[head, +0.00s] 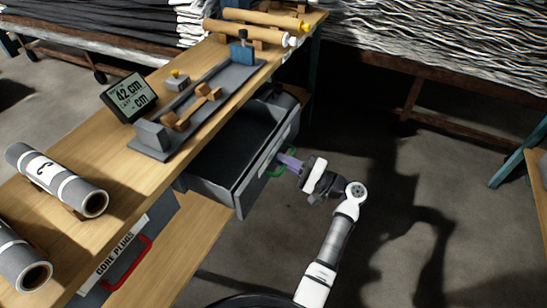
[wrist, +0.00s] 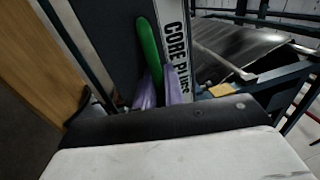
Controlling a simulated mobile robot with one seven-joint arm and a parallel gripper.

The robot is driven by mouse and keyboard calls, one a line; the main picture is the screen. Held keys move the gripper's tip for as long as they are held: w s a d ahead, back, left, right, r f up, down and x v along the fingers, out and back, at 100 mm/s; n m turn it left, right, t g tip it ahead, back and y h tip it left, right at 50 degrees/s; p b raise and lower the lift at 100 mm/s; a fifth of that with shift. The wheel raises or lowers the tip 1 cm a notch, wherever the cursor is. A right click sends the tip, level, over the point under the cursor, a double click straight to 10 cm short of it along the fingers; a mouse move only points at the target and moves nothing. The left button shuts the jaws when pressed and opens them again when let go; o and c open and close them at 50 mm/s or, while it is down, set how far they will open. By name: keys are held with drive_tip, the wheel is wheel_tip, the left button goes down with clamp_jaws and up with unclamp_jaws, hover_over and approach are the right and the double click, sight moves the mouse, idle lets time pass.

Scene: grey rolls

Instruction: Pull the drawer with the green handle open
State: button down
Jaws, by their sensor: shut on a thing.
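The grey drawer (head: 222,192) stands pulled out from under the wooden bench, with its dark inside showing from above. Its green handle (head: 271,173) is on the front face. It also shows upright in the wrist view (wrist: 149,48), beside a white label (wrist: 178,45) with black lettering. My gripper (head: 287,161) is at the handle, its purple fingers shut on it. In the wrist view the purple fingers (wrist: 162,85) lie on both sides of the handle's lower part, which they partly hide.
A second drawer with a red handle (head: 130,263) sits shut at the lower left. The bench top (head: 110,190) holds grey rolls (head: 62,180), a measuring fixture (head: 150,140), a small display (head: 128,97) and tan rolls (head: 250,32). Open floor (head: 420,200) lies right of the drawer.

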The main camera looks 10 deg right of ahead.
drive_tip(key=shift+s+d, duration=0.15)
drive_tip(key=c, duration=1.9)
unclamp_jaws()
drive_tip(key=b+v, duration=0.2)
drive_tip(key=v, duration=1.1)
drive_tip(key=shift+s+d+b, duration=0.2)
drive_tip(key=shift+d+b, duration=0.1)
